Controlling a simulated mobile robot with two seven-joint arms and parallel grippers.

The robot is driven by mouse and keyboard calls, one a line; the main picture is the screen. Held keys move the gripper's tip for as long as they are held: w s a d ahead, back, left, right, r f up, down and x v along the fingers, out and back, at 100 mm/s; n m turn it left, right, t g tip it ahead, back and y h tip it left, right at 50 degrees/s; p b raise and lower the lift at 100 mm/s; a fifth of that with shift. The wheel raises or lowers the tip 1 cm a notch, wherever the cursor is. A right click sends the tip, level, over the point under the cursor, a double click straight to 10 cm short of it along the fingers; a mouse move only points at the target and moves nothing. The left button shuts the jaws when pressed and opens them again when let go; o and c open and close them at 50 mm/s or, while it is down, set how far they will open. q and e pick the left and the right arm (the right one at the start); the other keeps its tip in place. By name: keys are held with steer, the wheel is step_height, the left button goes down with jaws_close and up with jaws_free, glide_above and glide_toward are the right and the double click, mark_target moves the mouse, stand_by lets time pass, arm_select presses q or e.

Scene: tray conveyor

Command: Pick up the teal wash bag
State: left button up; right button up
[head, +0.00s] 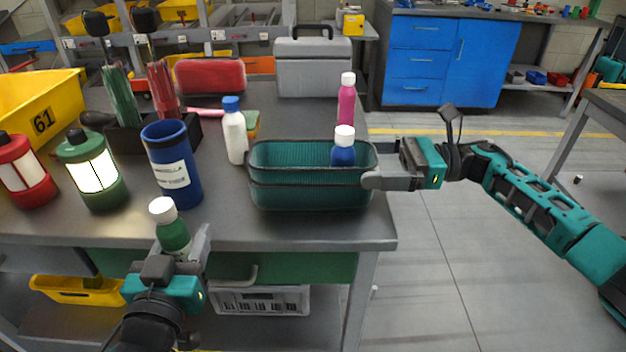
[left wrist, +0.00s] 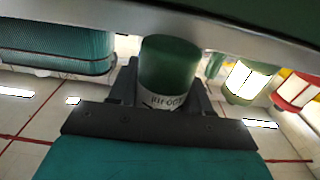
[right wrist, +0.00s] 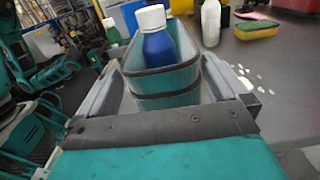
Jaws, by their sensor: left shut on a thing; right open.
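The teal wash bag (head: 310,195) is an open-topped, ribbed oblong near the table's front right edge. A blue bottle with a white cap (head: 343,152) stands inside its right end. My right gripper (head: 376,165) is open at the bag's right end. In the right wrist view the bag (right wrist: 165,98) lies between the two spread fingers. My left gripper (head: 182,250) is shut on a green bottle with a white cap (head: 174,236), held at the table's front edge. The green bottle (left wrist: 168,70) fills the jaws in the left wrist view.
A white bottle (head: 235,135) and a sponge (head: 252,124) stand behind left of the bag, a pink bottle (head: 346,102) behind right. A blue tumbler (head: 172,170) and two lanterns (head: 92,172) are to the left. A grey case (head: 314,70) stands at the back.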

mark_target(346, 160)
arm_select(q)
steer(key=shift+r, duration=0.45)
arm_select(e)
steer(key=a, duration=0.5)
steer(key=shift+r, duration=0.1)
steer(key=c, duration=0.8)
steer(key=shift+o, duration=0.2)
steer(key=shift+d, duration=0.1)
arm_select(q)
steer(key=shift+r+p, duration=0.55)
steer(key=shift+p, duration=0.25)
arm_select(e)
step_height(346, 160, up, 20)
arm_select(q)
steer(key=shift+f, duration=0.25)
